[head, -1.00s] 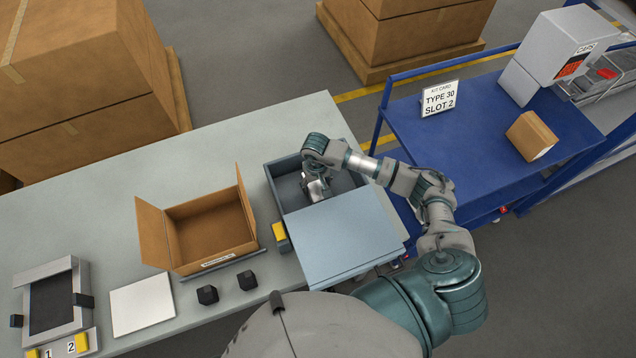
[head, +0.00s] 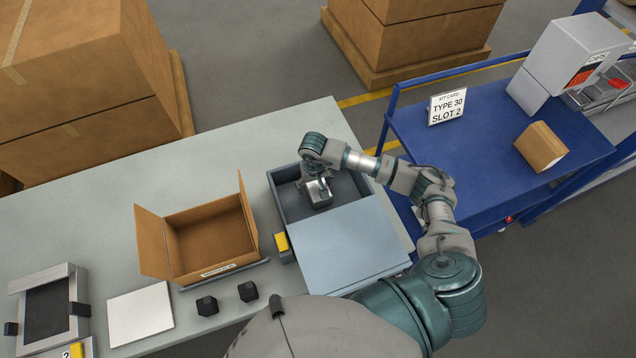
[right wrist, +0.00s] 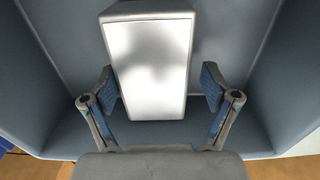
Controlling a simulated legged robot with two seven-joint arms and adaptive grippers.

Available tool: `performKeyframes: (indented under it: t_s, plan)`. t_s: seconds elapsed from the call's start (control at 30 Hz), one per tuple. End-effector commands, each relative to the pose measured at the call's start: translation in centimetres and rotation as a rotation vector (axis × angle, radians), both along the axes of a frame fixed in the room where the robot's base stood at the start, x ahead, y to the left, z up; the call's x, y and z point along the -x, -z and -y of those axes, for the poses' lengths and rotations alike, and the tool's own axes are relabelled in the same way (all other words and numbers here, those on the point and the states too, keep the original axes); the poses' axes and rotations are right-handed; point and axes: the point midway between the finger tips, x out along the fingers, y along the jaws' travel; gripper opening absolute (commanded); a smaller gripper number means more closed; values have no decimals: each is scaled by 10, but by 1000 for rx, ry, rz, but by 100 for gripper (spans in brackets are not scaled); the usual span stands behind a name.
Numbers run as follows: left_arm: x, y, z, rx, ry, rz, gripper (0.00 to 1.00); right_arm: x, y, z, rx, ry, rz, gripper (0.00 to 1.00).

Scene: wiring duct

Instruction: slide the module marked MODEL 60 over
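A pale grey-white block-shaped module (head: 320,194) is in the grey bin (head: 278,204) on the table. No MODEL 60 marking is readable on it. My right gripper (head: 316,180) reaches down into the open back part of the bin, at the module. In the right wrist view, the module (right wrist: 152,68) stands between the two spread fingers of the gripper (right wrist: 160,92). A gap shows on both sides, wider on the right. A flat grey-blue cover (head: 352,240) lies over the front part of the bin and hides what is under it. My left gripper is not in view.
An open cardboard box (head: 208,240) stands left of the bin. Two small black blocks (head: 207,305) and a white plate (head: 141,314) lie before it. A dark-panelled fixture (head: 47,310) is at far left. A kit card (head: 447,106) reads TYPE 30, SLOT 2 on the blue cart (head: 470,150).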

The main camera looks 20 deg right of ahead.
Motion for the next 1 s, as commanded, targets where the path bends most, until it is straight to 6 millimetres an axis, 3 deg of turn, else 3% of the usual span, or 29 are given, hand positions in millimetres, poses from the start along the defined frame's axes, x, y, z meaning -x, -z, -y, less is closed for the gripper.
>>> performKeyframes:
  t_s: [0.27,0.37,0.47,0.8,1.0]
  plan:
    - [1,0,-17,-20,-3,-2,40,0,2,8,-6,2,-2,100]
    - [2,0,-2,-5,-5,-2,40,0,1,9,-8,2,0,100]
    - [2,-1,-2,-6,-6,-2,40,-1,-6,8,-9,0,2,100]
    - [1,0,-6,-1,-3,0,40,-2,-75,-4,4,-1,4,100]
    - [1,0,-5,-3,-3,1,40,-2,-107,-5,4,0,2,100]
